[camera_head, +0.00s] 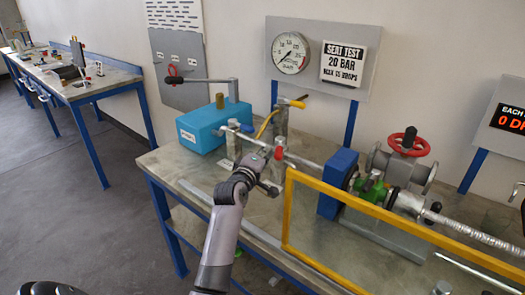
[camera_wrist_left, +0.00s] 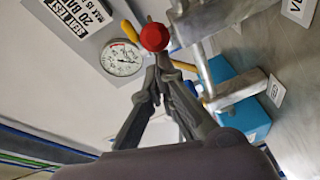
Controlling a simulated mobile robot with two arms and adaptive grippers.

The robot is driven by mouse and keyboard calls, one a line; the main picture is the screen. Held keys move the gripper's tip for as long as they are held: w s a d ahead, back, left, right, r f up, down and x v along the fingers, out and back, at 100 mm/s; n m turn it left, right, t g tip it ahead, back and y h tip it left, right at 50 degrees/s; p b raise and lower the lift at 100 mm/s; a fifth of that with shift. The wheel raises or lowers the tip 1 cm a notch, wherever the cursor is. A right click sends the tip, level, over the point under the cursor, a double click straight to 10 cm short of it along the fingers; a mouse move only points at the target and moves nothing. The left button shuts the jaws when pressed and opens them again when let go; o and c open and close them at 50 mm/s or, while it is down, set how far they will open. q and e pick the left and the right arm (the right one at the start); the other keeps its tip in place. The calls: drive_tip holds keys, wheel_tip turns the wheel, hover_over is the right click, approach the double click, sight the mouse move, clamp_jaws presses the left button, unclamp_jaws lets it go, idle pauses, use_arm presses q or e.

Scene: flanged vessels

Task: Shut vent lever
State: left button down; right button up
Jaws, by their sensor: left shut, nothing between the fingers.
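A lever with a red knob (camera_head: 279,152) is on the pipework at the middle of the bench; I take it for the vent lever. In the left wrist view its red knob (camera_wrist_left: 154,36) is just beyond my fingertips. My left gripper (camera_head: 270,165) is shut and empty, its fingers close together in the left wrist view (camera_wrist_left: 157,66). The fingertips are right by the knob; I cannot tell whether they touch it. The gripper partly hides the lever's base in the head view. My right gripper is not in view.
A blue box pump (camera_head: 203,127) with a long handle stands left of the pipework. A yellow frame (camera_head: 289,215) and a blue-green valve assembly (camera_head: 372,188) stand to the right. A yellow-tipped lever (camera_head: 293,103) and a gauge (camera_head: 290,52) are behind.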

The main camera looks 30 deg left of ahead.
use_arm(q)
drive_tip(key=shift+w+d+r+p, duration=0.1)
drive_tip(key=shift+w+d+p, duration=0.05)
drive_tip(key=shift+d+p, duration=0.55)
drive_tip(key=shift+w+d+p, duration=0.15)
drive_tip(key=shift+d+p, duration=0.4)
drive_tip(key=shift+d, duration=0.1)
drive_tip(key=shift+w+d+p, duration=0.25)
drive_tip(key=shift+d+p, duration=0.2)
drive_tip(key=shift+d, duration=0.1)
drive_tip(key=shift+w+d+p, duration=0.25)
drive_tip(key=shift+d+p, duration=0.2)
drive_tip(key=shift+d, duration=0.05)
drive_tip(key=shift+w+d+p, duration=0.75)
drive_tip(key=shift+w+d, duration=0.55)
drive_tip(key=shift+d, duration=0.05)
